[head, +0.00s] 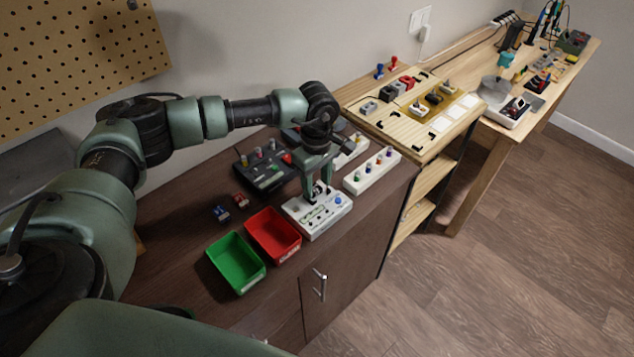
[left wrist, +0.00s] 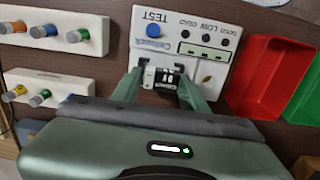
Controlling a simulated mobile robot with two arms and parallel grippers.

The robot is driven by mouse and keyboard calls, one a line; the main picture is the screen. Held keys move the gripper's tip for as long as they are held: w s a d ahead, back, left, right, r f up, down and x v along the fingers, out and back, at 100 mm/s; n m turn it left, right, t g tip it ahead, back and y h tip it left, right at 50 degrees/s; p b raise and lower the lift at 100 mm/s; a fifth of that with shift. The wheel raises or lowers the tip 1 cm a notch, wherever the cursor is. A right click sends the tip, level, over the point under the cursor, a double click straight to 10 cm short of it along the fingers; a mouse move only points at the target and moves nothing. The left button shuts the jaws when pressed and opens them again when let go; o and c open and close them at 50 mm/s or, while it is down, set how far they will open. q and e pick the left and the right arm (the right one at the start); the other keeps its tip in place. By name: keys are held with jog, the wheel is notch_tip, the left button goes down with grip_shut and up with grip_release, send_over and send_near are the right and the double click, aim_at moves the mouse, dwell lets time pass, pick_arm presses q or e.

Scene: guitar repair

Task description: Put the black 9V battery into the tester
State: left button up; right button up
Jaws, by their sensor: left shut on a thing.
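The tester (head: 317,222) is a white box with a printed face near the front edge of the dark cabinet top. In the left wrist view the tester (left wrist: 200,25) shows the word TEST, a blue knob, black round dots and a greenish strip. My left gripper (head: 318,190) points down over the tester's back part. It is shut on the black 9V battery, a small dark block (left wrist: 168,78) between the fingertips (left wrist: 167,82). The battery is at the tester's face; I cannot tell whether it is seated or just above. My right gripper is out of view.
A red bin (head: 273,237) and a green bin (head: 236,264) stand left of the tester. Small blue (head: 221,213) and red (head: 241,201) pieces lie behind them. A black knobbed box (head: 262,172) and white knobbed strips (head: 371,171) stand behind and right of the tester.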

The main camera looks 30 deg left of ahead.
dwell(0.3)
pick_arm(q)
jog(key=o, duration=1.7)
jog(key=shift+r+p, duration=1.75)
jog(key=shift+r, duration=1.8)
